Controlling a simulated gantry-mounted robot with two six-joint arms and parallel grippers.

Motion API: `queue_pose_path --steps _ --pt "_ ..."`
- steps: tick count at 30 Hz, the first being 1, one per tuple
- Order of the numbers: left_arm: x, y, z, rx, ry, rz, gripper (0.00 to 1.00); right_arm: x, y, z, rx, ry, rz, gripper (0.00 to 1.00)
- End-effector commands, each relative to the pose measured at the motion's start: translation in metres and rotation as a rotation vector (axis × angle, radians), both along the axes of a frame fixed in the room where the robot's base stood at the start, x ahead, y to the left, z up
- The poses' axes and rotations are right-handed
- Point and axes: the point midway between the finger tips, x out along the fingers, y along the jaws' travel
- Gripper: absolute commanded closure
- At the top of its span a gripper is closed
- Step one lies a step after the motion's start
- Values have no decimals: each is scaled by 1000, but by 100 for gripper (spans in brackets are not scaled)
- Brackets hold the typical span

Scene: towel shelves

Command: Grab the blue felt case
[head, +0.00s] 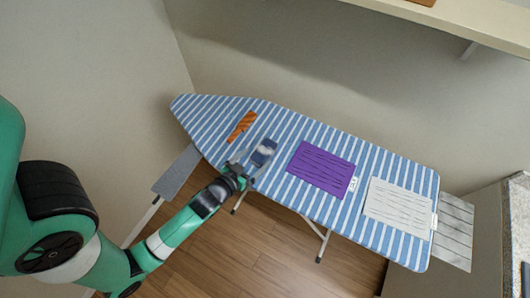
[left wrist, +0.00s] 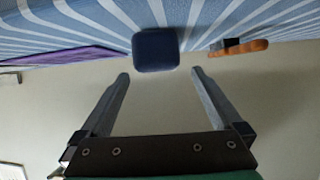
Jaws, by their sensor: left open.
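The blue felt case (head: 264,152) lies on the striped ironing board (head: 290,139), between an orange item and a purple towel. In the left wrist view the case (left wrist: 156,50) is a dark blue rounded block just ahead of my left fingertips, in line with the gap between them. My left gripper (head: 249,167) is open and empty at the board's near edge, close to the case. Its two fingers also show in the left wrist view (left wrist: 160,73), one to each side and apart from the case. My right gripper is not in view.
An orange item (head: 241,127) with a dark part lies left of the case; it also shows in the left wrist view (left wrist: 238,47). A purple towel (head: 321,167) and a white towel (head: 398,205) lie to the right. A shelf (head: 470,20) overhangs at top right.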

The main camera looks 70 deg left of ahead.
Motion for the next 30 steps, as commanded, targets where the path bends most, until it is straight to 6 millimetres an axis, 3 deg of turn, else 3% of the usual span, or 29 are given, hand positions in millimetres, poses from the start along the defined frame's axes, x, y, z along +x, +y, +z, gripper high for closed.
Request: queue_pose_path --steps 10,18,25,30 --pt "19 12 -13 0 0 -1 0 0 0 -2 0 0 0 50" --pt "49 31 -33 0 0 0 0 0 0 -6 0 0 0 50" --pt "51 32 -34 -1 -1 -1 0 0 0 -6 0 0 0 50" --pt "51 32 -34 0 0 -1 29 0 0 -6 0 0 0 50"
